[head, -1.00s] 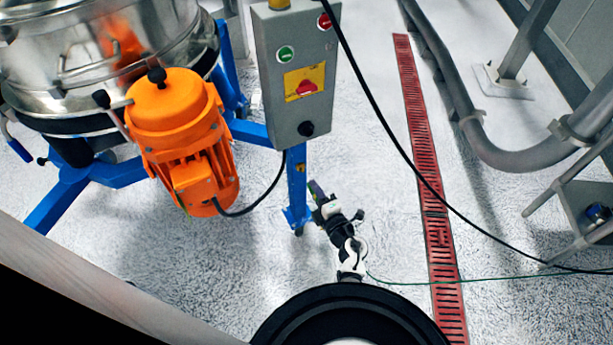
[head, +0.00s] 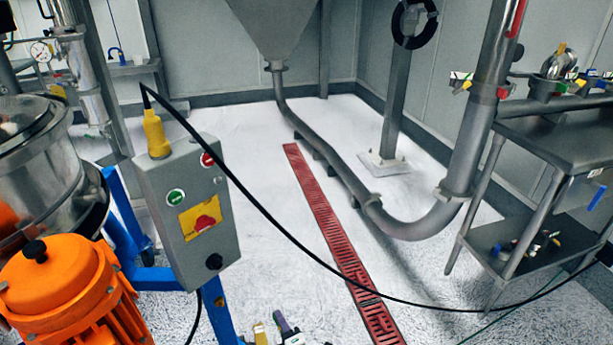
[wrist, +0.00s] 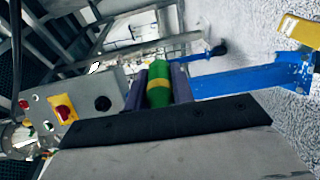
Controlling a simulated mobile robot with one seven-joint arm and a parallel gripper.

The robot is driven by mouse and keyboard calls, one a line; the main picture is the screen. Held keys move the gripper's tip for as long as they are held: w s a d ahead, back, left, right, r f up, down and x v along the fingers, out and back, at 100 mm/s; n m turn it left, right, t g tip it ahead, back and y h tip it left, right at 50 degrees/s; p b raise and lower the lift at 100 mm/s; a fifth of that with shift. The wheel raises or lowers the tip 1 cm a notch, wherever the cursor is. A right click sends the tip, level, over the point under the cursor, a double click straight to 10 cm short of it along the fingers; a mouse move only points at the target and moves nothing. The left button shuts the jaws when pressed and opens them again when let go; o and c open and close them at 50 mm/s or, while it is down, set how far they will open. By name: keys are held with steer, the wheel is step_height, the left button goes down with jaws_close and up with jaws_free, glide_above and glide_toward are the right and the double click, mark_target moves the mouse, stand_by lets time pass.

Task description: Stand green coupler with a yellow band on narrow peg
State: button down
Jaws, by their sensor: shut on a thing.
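The green coupler with a yellow band (wrist: 158,88) is between the fingers of my gripper (wrist: 158,80) in the wrist view. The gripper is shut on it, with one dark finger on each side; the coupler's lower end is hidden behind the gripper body. In the head view only the tip of my gripper (head: 281,326) shows at the bottom edge, right of the blue post, too small and cut off to show the coupler clearly. I cannot pick out the narrow peg in either view.
A grey control box (head: 188,212) and orange motor (head: 68,290) stand at left. A black cable crosses the middle. A steel table (head: 560,130) at right bears fittings, with more on its lower shelf (head: 540,245). Open floor lies around the red drain (head: 330,235).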

steer(key=d+f+m+t+h, duration=0.1)
steer(key=d+m+h, duration=0.4)
steer(key=d, duration=0.9)
steer(key=t+h, duration=0.1)
steer(key=h, duration=0.2)
steer(key=shift+w+f+m, duration=0.3)
